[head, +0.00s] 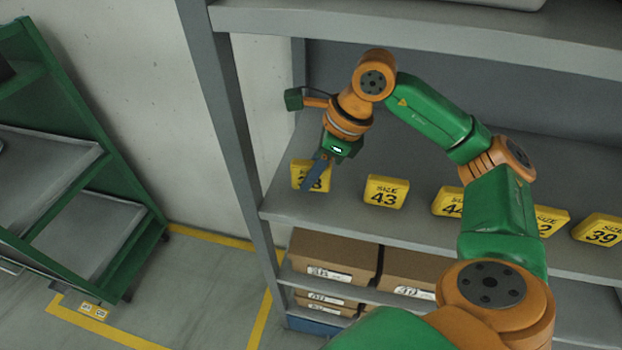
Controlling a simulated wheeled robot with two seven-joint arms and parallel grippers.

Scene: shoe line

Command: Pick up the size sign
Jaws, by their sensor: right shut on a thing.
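A row of yellow size signs stands along the front of the grey shelf (330,212). The leftmost sign (301,178) is partly hidden behind my right gripper (316,178), and only part of its number shows. My right gripper is shut on this sign, which is at shelf level near the left post. To its right stand the sign "43" (384,192) and the sign "44" (447,203). A sign ending in 2 (551,220) is partly behind my right arm, and the sign "39" (601,231) is at the far right. My left gripper does not show.
Brown boxes (335,255) with white labels fill the shelf below. The grey left post (235,125) and the upper shelf (420,25) bound the space around my right arm. A green rack (95,150) stands at left. Yellow lines (210,236) mark the floor.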

